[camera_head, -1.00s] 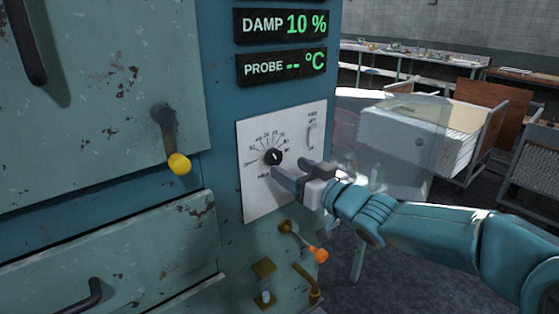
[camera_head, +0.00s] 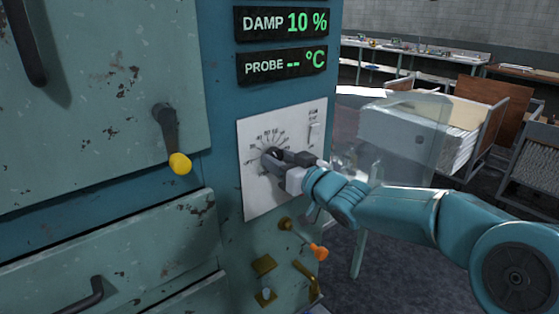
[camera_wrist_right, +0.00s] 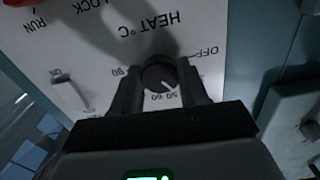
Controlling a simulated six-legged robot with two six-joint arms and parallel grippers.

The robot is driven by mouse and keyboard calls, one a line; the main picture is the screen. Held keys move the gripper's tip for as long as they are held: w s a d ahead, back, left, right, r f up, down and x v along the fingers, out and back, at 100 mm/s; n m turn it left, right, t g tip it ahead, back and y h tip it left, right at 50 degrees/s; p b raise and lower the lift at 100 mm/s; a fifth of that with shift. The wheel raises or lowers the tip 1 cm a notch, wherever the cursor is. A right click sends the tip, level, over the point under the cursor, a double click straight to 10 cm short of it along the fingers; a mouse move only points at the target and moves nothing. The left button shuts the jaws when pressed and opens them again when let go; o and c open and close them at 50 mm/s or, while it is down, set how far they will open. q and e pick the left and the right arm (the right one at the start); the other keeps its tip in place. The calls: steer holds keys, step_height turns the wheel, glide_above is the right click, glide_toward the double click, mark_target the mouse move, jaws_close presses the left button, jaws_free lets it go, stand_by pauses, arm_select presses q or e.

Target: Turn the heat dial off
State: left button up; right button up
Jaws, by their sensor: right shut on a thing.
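The heat dial (camera_wrist_right: 159,73) is a round black knob on a white scale plate (camera_head: 253,195) on the teal cabinet. In the right wrist view the plate reads HEAT °C upside down, with an OFF mark at the right. The knob's white pointer line aims near the 50 mark. My right gripper (camera_head: 271,158) has its fingers on both sides of the knob and is shut on it. In the head view the fingers hide most of the knob. My left gripper is not in view.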

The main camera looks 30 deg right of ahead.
steer(key=n+b, duration=0.6)
steer(key=n, duration=0.3)
steer(key=shift+d, duration=0.1)
steer(key=shift+r+n+b, duration=0.1)
steer(key=shift+n+b, duration=0.45)
steer(key=shift+n, duration=1.35)
steer(key=o, duration=1.1)
steer(key=shift+c, duration=0.2)
